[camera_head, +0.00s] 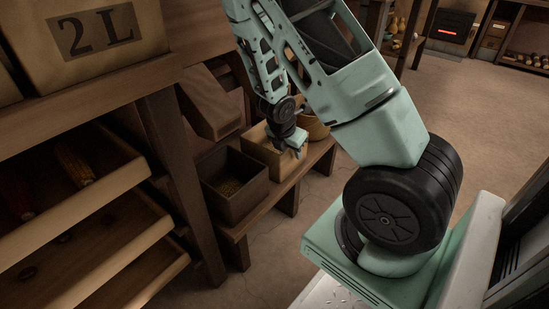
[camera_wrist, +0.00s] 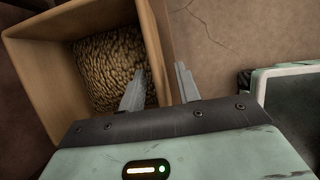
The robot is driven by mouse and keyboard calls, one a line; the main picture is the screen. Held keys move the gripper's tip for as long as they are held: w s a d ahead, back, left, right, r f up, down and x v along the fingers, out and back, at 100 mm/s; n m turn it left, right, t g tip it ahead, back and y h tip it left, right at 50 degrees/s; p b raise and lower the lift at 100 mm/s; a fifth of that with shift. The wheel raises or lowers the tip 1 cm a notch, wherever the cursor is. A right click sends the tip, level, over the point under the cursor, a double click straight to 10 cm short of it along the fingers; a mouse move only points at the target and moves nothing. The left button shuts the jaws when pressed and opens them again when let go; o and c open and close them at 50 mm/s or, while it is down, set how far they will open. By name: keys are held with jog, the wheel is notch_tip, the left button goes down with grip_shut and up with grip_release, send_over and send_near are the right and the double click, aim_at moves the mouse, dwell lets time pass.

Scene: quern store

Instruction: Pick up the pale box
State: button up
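The pale box (camera_head: 262,157) is an open wooden box on a low bench, beside a darker box. In the wrist view the pale box (camera_wrist: 36,88) fills the left side, with brown grain-like pieces inside. My gripper (camera_head: 297,150) is at the box's right side in the head view. In the wrist view my gripper (camera_wrist: 160,82) is open, one finger over the box's inside and the other outside its right wall. The wall lies between the fingers. I cannot tell whether either finger touches it.
The dark box (camera_head: 232,190) stands to the left on the bench (camera_head: 262,215). A round basket (camera_head: 317,124) is just behind the pale box. Shelves with sloped trays (camera_head: 85,205) and a box marked 2L (camera_head: 130,55) stand at left. The floor (camera_head: 470,120) at right is clear.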

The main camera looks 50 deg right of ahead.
jog(key=shift+b+x, duration=0.55)
jog(key=shift+x, duration=0.6)
grip_shut()
jog(key=shift+r, duration=0.15)
